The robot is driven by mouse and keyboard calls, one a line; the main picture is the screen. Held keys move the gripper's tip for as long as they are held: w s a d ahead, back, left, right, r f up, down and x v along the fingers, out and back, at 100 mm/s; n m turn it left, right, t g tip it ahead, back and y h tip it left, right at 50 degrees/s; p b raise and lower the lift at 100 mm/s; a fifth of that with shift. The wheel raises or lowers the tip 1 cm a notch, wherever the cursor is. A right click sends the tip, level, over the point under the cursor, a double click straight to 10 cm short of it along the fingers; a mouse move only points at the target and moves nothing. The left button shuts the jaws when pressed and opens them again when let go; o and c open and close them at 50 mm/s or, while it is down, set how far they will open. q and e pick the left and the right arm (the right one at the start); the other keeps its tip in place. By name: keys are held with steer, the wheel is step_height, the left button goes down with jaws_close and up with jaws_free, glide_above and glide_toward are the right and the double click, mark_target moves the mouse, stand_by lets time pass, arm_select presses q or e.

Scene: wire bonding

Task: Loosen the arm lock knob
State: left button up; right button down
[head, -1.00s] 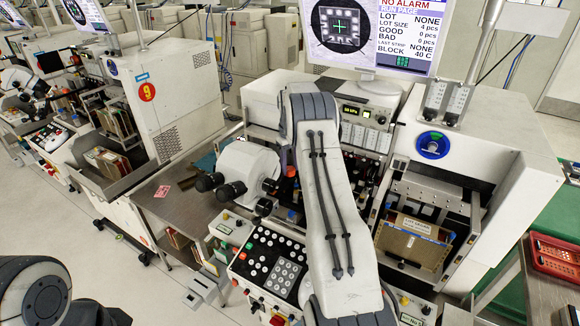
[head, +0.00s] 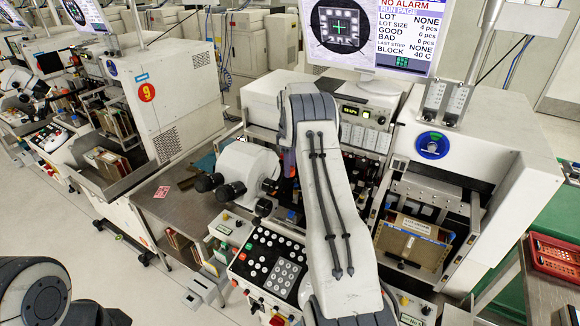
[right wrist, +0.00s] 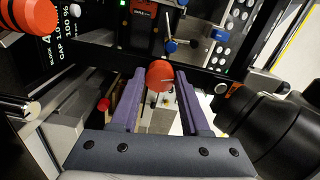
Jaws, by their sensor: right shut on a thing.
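A round red-orange knob (right wrist: 160,72), which I take to be the arm lock knob, sits between the two purple fingertips of my right gripper (right wrist: 159,84) in the right wrist view. The fingers are shut on it, one on each side. A pale marking shows on the knob's face. In the head view only a small purple part of my right gripper (head: 289,164) shows beside my forearm, at the bonder's front. The forearm hides most of the gripper and the knob there. My left gripper is not in view.
The white microscope head (head: 247,166) with dark eyepieces stands just left of my right arm. A black cylinder (right wrist: 275,115) is close on the right in the wrist view. A larger orange knob (right wrist: 30,14) is at upper left. A keypad panel (head: 268,262) lies below.

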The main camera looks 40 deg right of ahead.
steer(key=shift+a+f, duration=0.1)
steer(key=shift+f, duration=0.05)
steer(key=shift+c, duration=1.9)
jaws_free()
steer(key=shift+r, duration=0.35)
step_height(320, 180, up, 10)
steer(key=b, duration=0.2)
